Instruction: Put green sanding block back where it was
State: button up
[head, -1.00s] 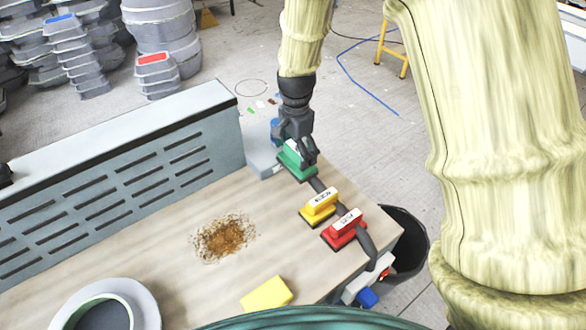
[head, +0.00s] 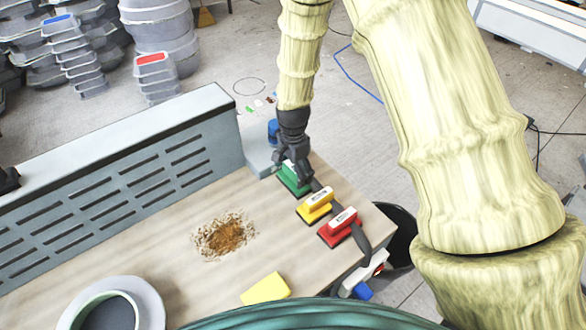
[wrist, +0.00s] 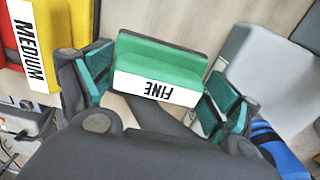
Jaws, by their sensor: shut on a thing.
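The green sanding block (head: 291,178), labelled FINE, is at the far end of a row of blocks along the table's right side. It appears to be resting on or just above the tabletop; I cannot tell which. My gripper (head: 297,177) is over it, pointing down, shut on it and hiding part of its top. In the wrist view the green block (wrist: 165,55) shows between the two teal-padded fingers of my gripper (wrist: 158,88).
The yellow block (head: 314,206), labelled MEDIUM, and the red block (head: 340,228) stand nearer in the row, by a dark strip. A grey box (head: 258,152) and blue cylinder (head: 272,131) are just beyond. A yellow pad (head: 265,288) and brown debris (head: 224,235) lie on the table.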

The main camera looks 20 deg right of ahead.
jog(key=shift+s+r, duration=0.1)
jog(key=o, duration=0.7)
jog(key=shift+f, duration=0.2)
jog(key=shift+o, duration=0.2)
jog(key=shift+r, duration=0.3)
notch_tip(320, 180, up, 12)
jog(key=b, duration=0.4)
jog(key=shift+f, duration=0.15)
